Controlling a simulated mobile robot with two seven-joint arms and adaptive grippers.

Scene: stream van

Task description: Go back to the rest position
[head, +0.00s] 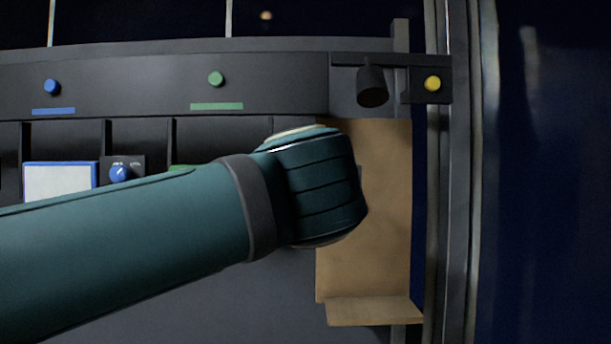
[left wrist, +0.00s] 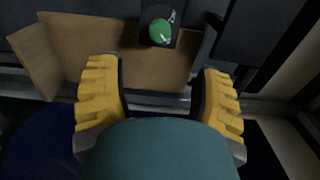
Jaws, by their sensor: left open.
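My left arm (head: 150,225) is teal and reaches in from the left in the head view. Its rounded wrist covers part of a tan board (head: 370,200); the fingers are hidden there. In the left wrist view my left gripper (left wrist: 163,78) shows two yellow ribbed fingers spread apart with nothing between their tips. A green knob (left wrist: 160,30) on a dark square plate lies beyond the fingertips, apart from them, with the tan board (left wrist: 95,50) behind it. My right gripper is in neither view.
A dark panel carries a blue button (head: 52,87), a green button (head: 215,79) and a yellow button (head: 432,83). A dark cylinder (head: 371,86) juts out above the board. A blue knob (head: 119,173) sits beside a blue-edged white panel (head: 58,181). Grey vertical posts (head: 456,200) stand right of the board.

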